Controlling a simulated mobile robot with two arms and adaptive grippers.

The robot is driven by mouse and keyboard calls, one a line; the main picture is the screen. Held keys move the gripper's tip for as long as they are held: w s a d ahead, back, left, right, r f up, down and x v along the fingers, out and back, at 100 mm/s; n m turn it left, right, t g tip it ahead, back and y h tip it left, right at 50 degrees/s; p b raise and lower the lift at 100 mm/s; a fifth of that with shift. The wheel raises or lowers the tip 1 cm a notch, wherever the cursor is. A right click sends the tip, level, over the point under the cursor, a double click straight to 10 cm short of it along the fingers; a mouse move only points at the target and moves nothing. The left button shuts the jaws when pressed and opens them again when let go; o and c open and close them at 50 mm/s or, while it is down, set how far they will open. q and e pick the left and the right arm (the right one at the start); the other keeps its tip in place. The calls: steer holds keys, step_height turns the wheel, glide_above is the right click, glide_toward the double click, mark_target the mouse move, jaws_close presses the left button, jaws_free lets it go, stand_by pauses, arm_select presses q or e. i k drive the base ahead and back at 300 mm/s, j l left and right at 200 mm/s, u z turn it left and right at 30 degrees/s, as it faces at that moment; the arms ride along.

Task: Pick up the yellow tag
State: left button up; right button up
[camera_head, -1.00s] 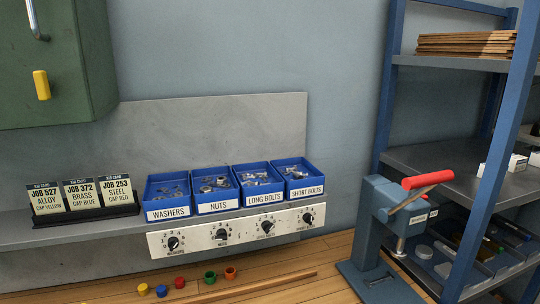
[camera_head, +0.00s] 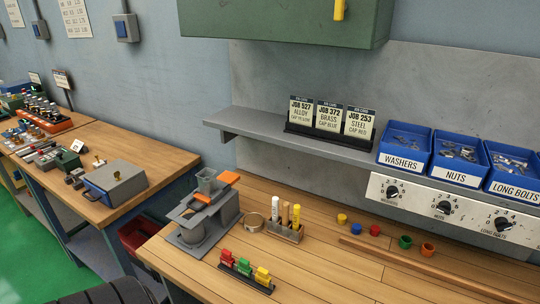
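The yellow tag (camera_head: 262,276) stands at the right end of a small black rack (camera_head: 235,273) near the front of the wooden bench, low in the head view. A green tag (camera_head: 244,266) and a red tag (camera_head: 227,257) stand beside it in the same rack, to its left. Neither of my grippers shows in this view, so their state cannot be seen.
A grey press-like device (camera_head: 203,214) with an orange handle stands behind the rack to the left. A wooden holder (camera_head: 285,231) with several markers stands behind it. Small coloured caps and a wooden strip (camera_head: 420,268) lie to the right. The bench (camera_head: 330,280) right of the rack is clear.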

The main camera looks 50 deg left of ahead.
mark_target(262, 277)
steer(key=u, duration=1.45)
steer(key=i+l+z, duration=0.1)
steer(key=z, duration=1.3)
steer(key=u, duration=1.5)
